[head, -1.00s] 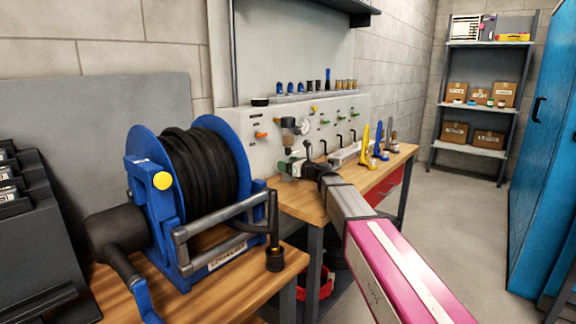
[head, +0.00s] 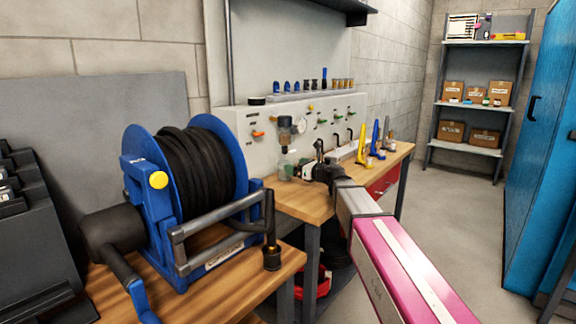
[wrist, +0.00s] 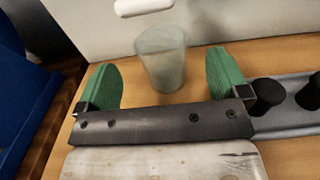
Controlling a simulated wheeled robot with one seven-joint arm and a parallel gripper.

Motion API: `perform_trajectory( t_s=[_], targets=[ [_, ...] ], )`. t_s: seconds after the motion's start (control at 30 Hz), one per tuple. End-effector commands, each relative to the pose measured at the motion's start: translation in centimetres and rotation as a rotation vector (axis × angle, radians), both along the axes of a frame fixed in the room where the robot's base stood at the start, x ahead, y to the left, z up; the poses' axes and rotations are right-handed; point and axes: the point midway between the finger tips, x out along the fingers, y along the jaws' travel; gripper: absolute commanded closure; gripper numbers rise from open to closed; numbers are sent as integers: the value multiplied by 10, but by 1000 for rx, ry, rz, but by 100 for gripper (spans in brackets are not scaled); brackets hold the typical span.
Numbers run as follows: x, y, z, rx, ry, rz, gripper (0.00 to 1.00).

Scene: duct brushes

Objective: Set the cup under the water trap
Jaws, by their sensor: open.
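A translucent greenish cup (wrist: 162,62) stands upright on the wooden bench, in front of the pale panel. My gripper (wrist: 162,72) is open, with one green finger on each side of the cup and a visible gap to both. In the head view the cup (head: 284,166) is small and partly covered by my gripper (head: 300,168).
A grey rail (wrist: 290,98) with black knobs lies right of my gripper. Yellow (head: 363,143) and blue (head: 376,138) upright tools stand further along the bench. A blue hose reel (head: 185,185) fills the near left bench. The floor at right is clear.

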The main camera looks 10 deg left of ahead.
Motion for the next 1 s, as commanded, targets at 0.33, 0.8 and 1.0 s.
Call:
perform_trajectory(
  t_s=[0.33,0.8,1.0],
  targets=[
    [-27,-44,0,0,0,0,7],
    [-29,-49,0,0,0,1,7],
    [-29,-49,0,0,0,0,7]
  ],
)
